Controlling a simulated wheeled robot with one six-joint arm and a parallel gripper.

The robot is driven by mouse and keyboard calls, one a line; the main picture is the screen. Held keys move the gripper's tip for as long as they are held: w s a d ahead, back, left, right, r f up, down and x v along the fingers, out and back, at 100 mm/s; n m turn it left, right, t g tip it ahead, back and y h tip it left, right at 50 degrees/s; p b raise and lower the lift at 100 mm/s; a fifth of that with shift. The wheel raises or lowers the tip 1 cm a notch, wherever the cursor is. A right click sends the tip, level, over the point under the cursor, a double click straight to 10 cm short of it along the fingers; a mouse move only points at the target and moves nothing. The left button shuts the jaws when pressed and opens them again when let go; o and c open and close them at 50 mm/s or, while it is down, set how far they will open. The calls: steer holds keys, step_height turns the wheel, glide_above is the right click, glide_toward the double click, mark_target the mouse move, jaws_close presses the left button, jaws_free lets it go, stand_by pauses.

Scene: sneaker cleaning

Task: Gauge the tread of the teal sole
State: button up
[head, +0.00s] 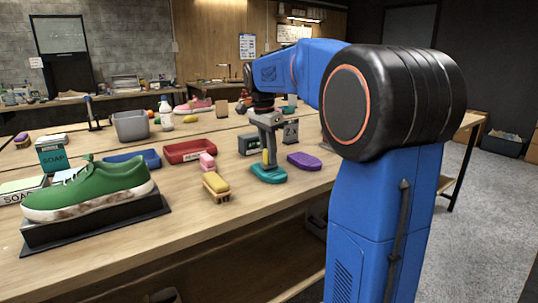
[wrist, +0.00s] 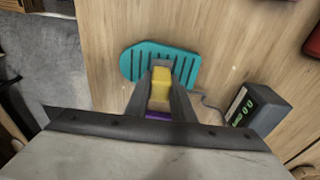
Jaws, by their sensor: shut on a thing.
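The teal sole (head: 268,175) lies flat on the table below my gripper, and its dark tread grooves show in the wrist view (wrist: 135,62). My gripper (head: 268,147) points down over the sole and is shut on a yellow block-like probe (wrist: 160,84). The probe (head: 266,158) is upright, low over the sole; I cannot tell whether its tip touches. A gauge box (head: 249,145) with a lit display stands beside the sole. In the wrist view its display (wrist: 238,105) seems to read 0.0, and a cable runs from it toward the probe.
A purple sole (head: 304,161) lies right of the teal one. A wooden brush (head: 216,188), a pink block (head: 207,161) and a red tray (head: 190,151) lie to the left. A green sneaker (head: 92,188) rests on a dark stand (head: 100,225). The table's front edge is close.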

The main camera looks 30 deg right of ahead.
steer(key=shift+f, duration=0.6)
stand_by(1.7)
steer(key=shift+r, duration=3.55)
